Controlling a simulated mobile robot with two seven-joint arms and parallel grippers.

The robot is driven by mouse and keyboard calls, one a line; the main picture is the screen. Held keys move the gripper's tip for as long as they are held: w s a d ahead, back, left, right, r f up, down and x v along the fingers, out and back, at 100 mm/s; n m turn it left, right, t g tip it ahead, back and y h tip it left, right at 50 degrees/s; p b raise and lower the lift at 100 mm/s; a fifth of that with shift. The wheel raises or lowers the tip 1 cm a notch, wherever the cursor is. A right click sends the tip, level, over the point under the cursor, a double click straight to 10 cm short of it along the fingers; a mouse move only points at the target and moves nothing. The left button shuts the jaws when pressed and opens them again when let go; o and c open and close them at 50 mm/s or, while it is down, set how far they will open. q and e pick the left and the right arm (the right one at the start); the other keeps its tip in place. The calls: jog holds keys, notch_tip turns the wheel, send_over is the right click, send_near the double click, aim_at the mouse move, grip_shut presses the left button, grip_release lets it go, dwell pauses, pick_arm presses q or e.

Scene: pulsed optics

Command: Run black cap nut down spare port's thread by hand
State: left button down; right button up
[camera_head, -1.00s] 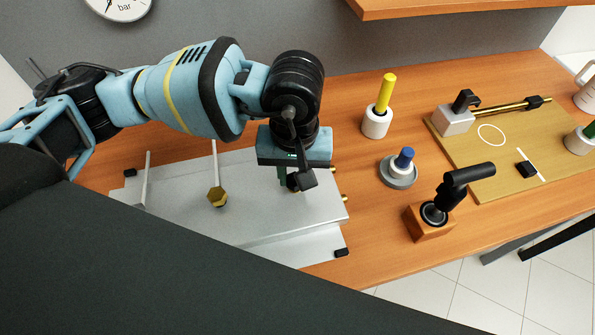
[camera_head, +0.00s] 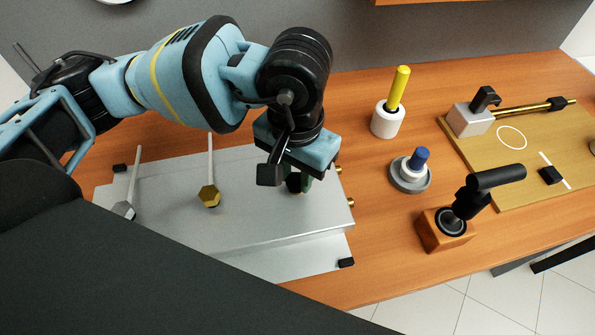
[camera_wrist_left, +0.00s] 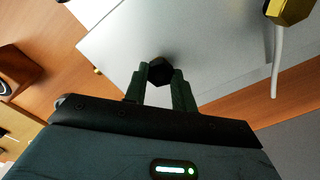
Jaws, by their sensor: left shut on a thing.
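The black cap nut (camera_wrist_left: 160,71) is a dark hexagonal piece between the fingertips of my left gripper (camera_wrist_left: 159,80) in the left wrist view. In the head view my left gripper (camera_head: 294,184) points down over the right part of a grey metal box, shut on the black cap nut (camera_head: 293,183). The nut is mostly hidden there by the fingers and wrist. The spare port's thread is hidden beneath the nut, so I cannot tell how far the nut sits on it. My right gripper is not in view.
The grey metal box (camera_head: 200,240) carries a brass hex fitting (camera_head: 209,196) and a silver one (camera_head: 123,210) with pale tubes. To the right stand a yellow-handled tool (camera_head: 398,88) in a white holder, a blue-topped piece (camera_head: 419,160) and a black-handled tool (camera_head: 495,178) on a wooden block.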

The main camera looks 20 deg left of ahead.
pick_arm(q)
jog(key=c, duration=1.5)
grip_release()
jog(key=shift+w+r, duration=0.1)
jog(key=shift+r, duration=0.15)
jog(key=o, duration=0.4)
jog(key=shift+f, duration=0.15)
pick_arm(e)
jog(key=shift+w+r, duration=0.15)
pick_arm(q)
jog(key=shift+o, duration=0.2)
jog(key=shift+n, duration=3)
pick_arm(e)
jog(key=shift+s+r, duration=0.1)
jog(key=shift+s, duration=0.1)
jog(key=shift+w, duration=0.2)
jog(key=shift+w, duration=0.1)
